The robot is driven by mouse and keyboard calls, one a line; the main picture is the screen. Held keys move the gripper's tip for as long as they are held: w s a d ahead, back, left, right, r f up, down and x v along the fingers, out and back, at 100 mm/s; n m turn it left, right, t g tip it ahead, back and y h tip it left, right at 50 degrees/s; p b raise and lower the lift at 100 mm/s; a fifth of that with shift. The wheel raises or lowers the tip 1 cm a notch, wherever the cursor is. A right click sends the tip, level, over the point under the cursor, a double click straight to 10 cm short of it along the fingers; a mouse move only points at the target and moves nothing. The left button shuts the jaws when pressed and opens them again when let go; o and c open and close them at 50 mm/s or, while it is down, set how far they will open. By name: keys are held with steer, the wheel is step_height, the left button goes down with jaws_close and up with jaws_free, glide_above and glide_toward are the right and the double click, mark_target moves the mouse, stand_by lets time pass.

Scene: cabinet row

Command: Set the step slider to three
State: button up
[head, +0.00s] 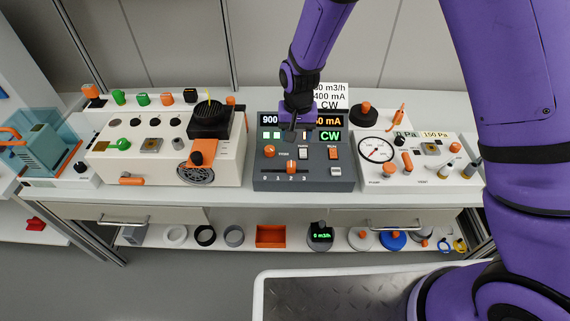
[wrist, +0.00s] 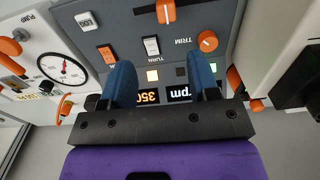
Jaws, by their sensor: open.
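The step slider's orange knob (head: 291,167) stands on the front of the dark grey control panel (head: 262,183), in line with about the 2 of the 0 to 3 scale. In the wrist view, which is upside down to the panel, the slider knob (wrist: 166,12) shows at the top edge. My gripper (head: 291,132) is over the back part of the panel, by the displays, behind the slider. In the wrist view my gripper (wrist: 160,72) has its two blue fingers wide apart with nothing between them. The fingertips are apart from the slider knob.
Near the slider are an orange trim knob (head: 270,151), a white rocker (head: 303,154) and an orange rocker (head: 333,153). A shelf (head: 150,240) with rings and a tray lies below.

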mark_target(291, 163)
steer(key=f, duration=0.1)
steer(key=a+f, duration=0.1)
steer(key=shift+a+f, duration=0.1)
steer(key=shift+f, duration=0.2)
step_height(291, 163, down, 10)
steer(key=shift+f, duration=0.1)
